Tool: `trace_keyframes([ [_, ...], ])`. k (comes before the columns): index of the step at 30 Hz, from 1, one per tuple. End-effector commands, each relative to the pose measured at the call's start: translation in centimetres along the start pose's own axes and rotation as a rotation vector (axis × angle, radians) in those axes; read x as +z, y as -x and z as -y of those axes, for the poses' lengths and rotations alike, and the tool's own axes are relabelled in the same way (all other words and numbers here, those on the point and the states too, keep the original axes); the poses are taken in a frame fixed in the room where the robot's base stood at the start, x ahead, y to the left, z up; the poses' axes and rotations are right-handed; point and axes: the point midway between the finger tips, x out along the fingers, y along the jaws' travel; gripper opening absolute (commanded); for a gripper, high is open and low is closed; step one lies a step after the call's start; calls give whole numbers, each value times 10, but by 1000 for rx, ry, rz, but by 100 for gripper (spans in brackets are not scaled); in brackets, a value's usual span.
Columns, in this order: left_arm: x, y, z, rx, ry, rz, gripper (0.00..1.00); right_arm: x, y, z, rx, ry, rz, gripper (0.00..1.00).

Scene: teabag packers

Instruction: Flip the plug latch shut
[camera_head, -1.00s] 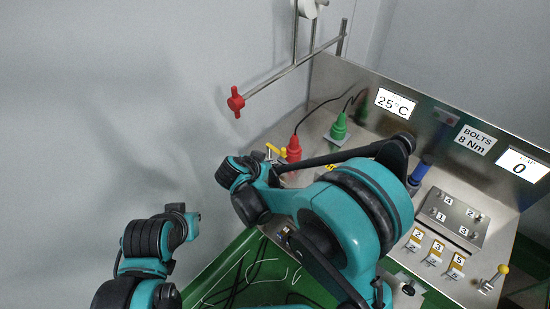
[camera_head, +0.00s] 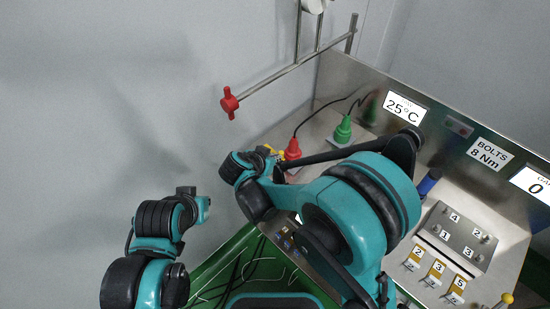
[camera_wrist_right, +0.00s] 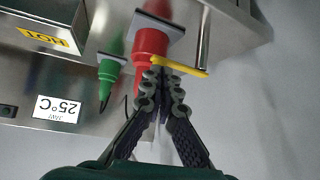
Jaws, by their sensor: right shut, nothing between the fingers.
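The yellow latch lever (camera_wrist_right: 180,67) crosses in front of the red plug (camera_wrist_right: 150,45) in the right wrist view, joined to a metal post at its right. In the head view the yellow latch (camera_head: 271,149) shows small, just left of the red plug (camera_head: 292,150). My right gripper (camera_wrist_right: 166,78) is shut and empty, its fingertips right at the lever; I cannot tell if they touch it. In the head view its fingers are small beside the latch. My left arm's wrist shows at lower left, but its fingers do not.
A green plug (camera_head: 343,131) stands behind the red one. A red valve handle (camera_head: 229,102) on a pipe rises at the back left. A bolt plate (camera_head: 458,236) and numbered yellow-and-white blocks (camera_head: 437,272) are at right. A green bin (camera_head: 222,262) with cables lies below.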

Motion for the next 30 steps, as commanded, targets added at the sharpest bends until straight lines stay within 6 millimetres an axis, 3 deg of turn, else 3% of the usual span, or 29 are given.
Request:
trace_keyframes([
  [10, 4, -5, 0, 0, 0, 0, 0, -15, -18, -15, -144, 129, -1, 0],
  [30, 4, -6, 0, 0, 0, 0, 0, -9, -11, -7, -144, 130, -1, 0],
])
